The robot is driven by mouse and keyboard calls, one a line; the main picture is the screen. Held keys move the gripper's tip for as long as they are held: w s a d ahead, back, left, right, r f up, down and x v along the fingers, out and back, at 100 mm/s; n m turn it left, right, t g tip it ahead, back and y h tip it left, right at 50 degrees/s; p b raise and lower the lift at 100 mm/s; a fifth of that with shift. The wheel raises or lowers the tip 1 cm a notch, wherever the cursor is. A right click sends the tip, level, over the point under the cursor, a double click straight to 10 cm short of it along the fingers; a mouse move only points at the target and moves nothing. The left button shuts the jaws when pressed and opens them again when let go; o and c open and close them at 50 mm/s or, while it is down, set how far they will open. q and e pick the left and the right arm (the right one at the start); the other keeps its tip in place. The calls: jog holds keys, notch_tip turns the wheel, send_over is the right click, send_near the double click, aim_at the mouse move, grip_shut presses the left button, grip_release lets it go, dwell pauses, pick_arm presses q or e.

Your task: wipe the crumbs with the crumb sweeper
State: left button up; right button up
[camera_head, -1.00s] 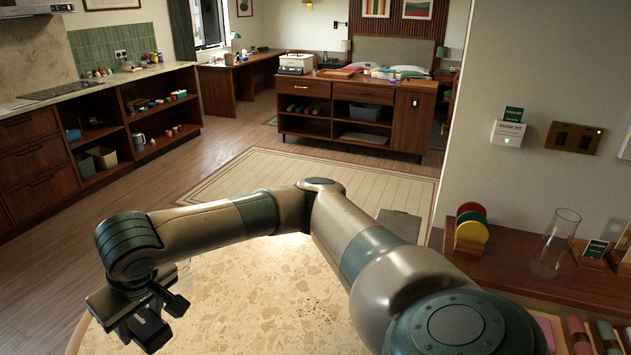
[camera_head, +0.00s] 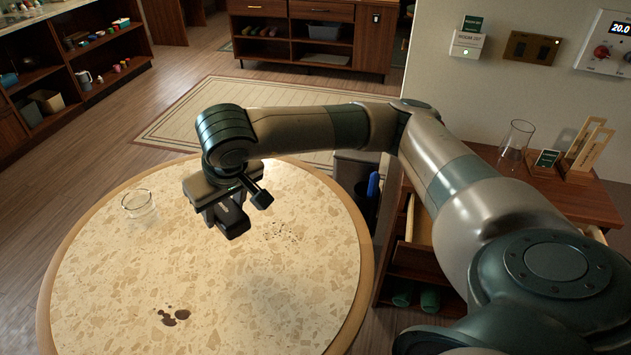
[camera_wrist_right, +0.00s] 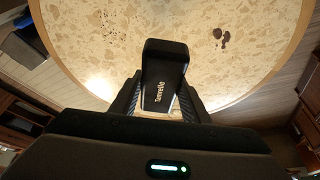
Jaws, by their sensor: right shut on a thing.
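My right gripper (camera_head: 229,200) is shut on the crumb sweeper (camera_head: 233,222), a small black block. In the right wrist view, the sweeper (camera_wrist_right: 163,76) is held between the fingers, with pale lettering on its face. It is over the round speckled table (camera_head: 110,270); I cannot tell whether it touches the top. The crumbs (camera_head: 281,232) are small dark specks on the tabletop, just right of the sweeper in the head view. My left gripper is not in view.
A clear glass (camera_head: 139,205) stands near the table's left edge. Dark brown spill spots (camera_head: 174,316) lie toward the front. Beyond the right rim are a grey bin (camera_head: 352,170) and a wooden shelf unit (camera_head: 590,204) with a glass jar (camera_head: 516,142). The table's middle is clear.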

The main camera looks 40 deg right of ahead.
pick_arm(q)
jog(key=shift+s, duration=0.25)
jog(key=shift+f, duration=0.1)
